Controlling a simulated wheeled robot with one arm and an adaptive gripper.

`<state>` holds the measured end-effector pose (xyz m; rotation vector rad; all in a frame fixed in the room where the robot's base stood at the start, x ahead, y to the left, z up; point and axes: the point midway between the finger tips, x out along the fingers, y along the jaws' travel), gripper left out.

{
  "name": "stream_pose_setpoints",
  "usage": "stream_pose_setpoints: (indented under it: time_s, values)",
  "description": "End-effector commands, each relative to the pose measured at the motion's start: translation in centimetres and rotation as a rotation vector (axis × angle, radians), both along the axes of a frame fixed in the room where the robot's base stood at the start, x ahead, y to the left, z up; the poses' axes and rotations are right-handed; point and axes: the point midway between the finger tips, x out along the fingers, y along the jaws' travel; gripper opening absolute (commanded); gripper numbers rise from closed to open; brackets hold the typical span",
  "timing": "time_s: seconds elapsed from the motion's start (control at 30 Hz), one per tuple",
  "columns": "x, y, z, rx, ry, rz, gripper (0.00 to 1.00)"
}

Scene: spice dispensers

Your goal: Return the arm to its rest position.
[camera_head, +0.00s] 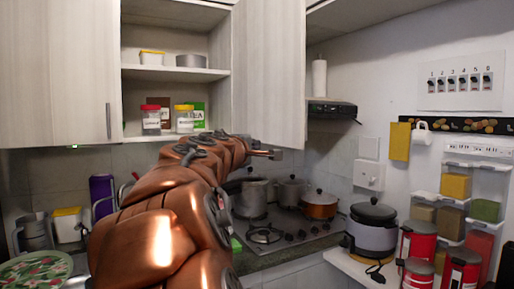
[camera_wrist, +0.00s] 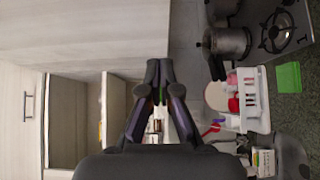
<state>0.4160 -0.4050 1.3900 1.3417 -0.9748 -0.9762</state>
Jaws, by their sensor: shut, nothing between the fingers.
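My copper-coloured arm rises from the bottom of the head view and reaches forward to the right, in front of the open wall cabinet (camera_head: 176,74). My gripper (camera_head: 277,154) is at its far end, small in the head view, just below the cabinet's right door. In the wrist view, my gripper (camera_wrist: 160,70) shows its dark fingers meeting at the tips, with nothing held between them. The wrist picture is turned sideways.
Both cabinet doors stand open; jars (camera_head: 151,120) sit on the lower shelf. Below are pots (camera_head: 319,204) on the hob (camera_head: 290,232), a rice cooker (camera_head: 372,227) and red canisters (camera_head: 418,241). Spice dispensers (camera_head: 455,186) hang on the right wall. A white rack (camera_wrist: 250,100) shows in the wrist view.

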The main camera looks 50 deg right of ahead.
Motion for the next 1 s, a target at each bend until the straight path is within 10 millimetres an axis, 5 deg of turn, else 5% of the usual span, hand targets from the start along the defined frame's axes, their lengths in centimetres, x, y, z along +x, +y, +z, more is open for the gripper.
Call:
stream_pose_setpoints:
  time_s: [0.3,0.77,0.87,1.0]
  values:
    - [-1.3,3.5,0.0,-0.002,0.0,0.004,0.0]
    - [-1.7,4.2,-0.5,0.024,-0.011,0.002,0.0]
    - [-2.4,4.6,-2.8,0.113,-0.045,-0.004,0.0]
    - [-3.7,6.7,-9.5,0.356,-0.105,-0.025,0.0]
